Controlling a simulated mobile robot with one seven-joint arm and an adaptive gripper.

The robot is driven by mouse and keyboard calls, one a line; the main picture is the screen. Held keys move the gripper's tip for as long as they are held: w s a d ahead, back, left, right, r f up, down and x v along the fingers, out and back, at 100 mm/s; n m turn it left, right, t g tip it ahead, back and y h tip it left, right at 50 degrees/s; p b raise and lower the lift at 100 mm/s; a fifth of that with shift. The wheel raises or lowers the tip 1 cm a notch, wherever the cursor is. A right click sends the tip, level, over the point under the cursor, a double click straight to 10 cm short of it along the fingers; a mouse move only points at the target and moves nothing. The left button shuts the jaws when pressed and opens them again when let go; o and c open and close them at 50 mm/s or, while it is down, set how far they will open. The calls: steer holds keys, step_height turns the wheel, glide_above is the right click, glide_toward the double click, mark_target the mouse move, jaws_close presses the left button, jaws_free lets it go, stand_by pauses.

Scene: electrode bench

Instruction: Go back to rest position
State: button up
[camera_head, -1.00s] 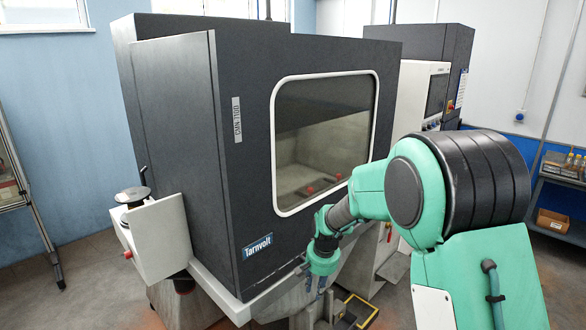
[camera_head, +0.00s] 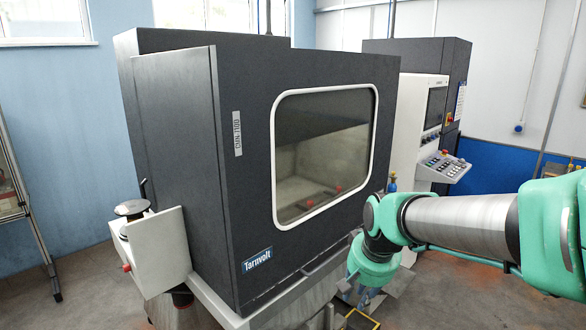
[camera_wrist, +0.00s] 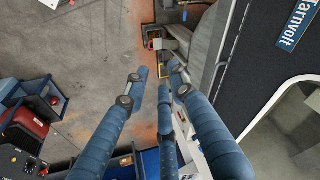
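My gripper (camera_head: 364,296) hangs at the end of my grey and green arm, in front of the lower right part of the dark Tarnvolt machine (camera_head: 185,130) in the head view. In the wrist view my gripper (camera_wrist: 158,80) shows three blue fingers. Their tips stand apart, with only floor visible between them, so it is open and empty. The machine's dark front with its Tarnvolt label (camera_wrist: 296,22) is at the right of the wrist view. My forearm reaches in from the right edge of the head view and hides part of the floor.
The machine's windowed door (camera_head: 325,150) is closed. A control panel (camera_head: 442,166) stands to its right. A white bracket with a round black-topped part (camera_head: 150,250) juts out at the left. In the wrist view, a red and blue item (camera_wrist: 28,130) lies lower left; open floor (camera_wrist: 75,50) shows above it.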

steer(key=s+d+r+t, duration=0.1)
steer(key=s+d+r, duration=0.1)
steer(key=s, duration=1)
steer(key=s+d+r+n+t, duration=0.1)
steer(key=s+d+r, duration=0.2)
steer(key=s, duration=0.9)
steer(key=shift+d+h, duration=0.25)
steer(key=shift+h, duration=0.05)
steer(key=shift+r, duration=0.1)
